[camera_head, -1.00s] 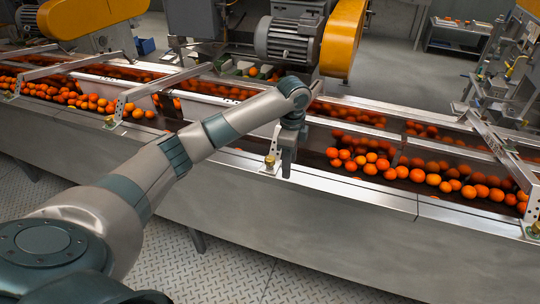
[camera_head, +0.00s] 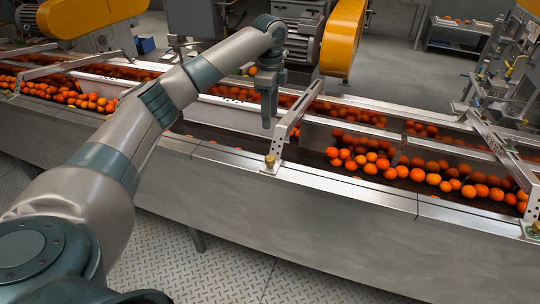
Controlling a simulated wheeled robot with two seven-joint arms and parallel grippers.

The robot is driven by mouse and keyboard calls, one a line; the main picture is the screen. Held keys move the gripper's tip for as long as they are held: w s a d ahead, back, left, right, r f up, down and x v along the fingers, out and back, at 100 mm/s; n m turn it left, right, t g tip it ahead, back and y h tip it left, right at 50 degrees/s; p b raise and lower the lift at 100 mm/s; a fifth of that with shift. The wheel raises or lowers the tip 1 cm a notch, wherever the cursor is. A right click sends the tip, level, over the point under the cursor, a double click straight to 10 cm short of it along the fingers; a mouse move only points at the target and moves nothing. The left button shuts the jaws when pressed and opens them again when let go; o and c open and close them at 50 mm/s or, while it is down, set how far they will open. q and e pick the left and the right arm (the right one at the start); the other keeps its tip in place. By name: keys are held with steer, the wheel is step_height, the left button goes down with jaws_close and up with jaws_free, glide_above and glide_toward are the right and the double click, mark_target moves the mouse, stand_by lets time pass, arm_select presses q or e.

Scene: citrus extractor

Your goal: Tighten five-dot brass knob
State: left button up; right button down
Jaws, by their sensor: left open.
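A brass knob (camera_head: 270,161) sits on the conveyor's front rail at the foot of a pale bracket (camera_head: 282,140). The bracket's face carries small dark dots, too small to count surely. Another brass knob (camera_head: 109,120) sits at the foot of the bracket further left, and one (camera_head: 535,229) at the right edge. I cannot tell which is the five-dot one. My left gripper (camera_head: 267,126) points down, open and empty, above and behind the middle knob, apart from it. My right gripper is out of view.
Oranges (camera_head: 400,172) lie in the conveyor trough behind the steel front rail (camera_head: 350,193). Slanted bars cross the trough from each bracket. A motor (camera_head: 300,40) and yellow guard (camera_head: 343,38) stand behind. The floor in front is clear.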

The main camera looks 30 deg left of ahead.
mark_target(270, 157)
arm_select(q)
step_height(270, 157, down, 16)
steer(key=p, duration=0.4)
steer(key=shift+r+p, duration=0.15)
steer(key=shift+p, duration=0.2)
steer(key=shift+f, duration=0.8)
steer(key=c, duration=0.9)
steer(key=shift+c, duration=0.8)
